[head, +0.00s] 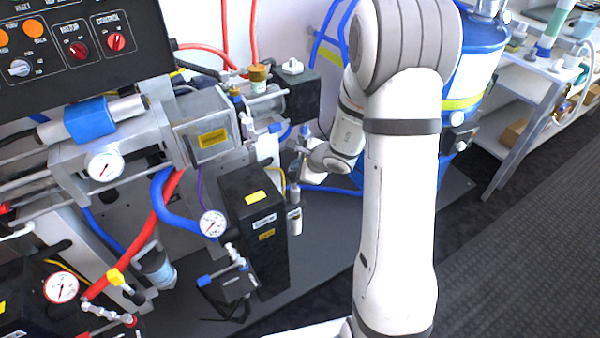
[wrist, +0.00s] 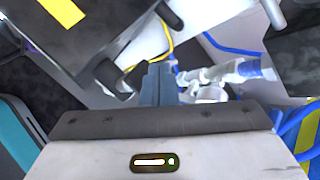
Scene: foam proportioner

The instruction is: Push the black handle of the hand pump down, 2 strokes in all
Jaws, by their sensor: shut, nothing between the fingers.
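My gripper (wrist: 158,80) shows in the wrist view with its dark fingers together and nothing between them. In the head view its white body (head: 314,172) is just right of the tall black box, partly hidden by my arm. A short black rounded part (wrist: 118,78), which looks like the pump handle, lies just left of the fingertips in the wrist view. I cannot tell whether the fingers touch it. Small silver cylinders (head: 295,218), possibly the hand pump, stand at the box's right side in the head view. The handle is not clear there.
The tall black box (head: 262,235) with yellow labels stands left of my gripper. Pipes, gauges and a blue hose (head: 170,205) crowd the left. A blue drum (head: 478,60) stands behind my arm. Silver fittings (wrist: 212,82) lie close right of the fingers. Dark floor is open at right.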

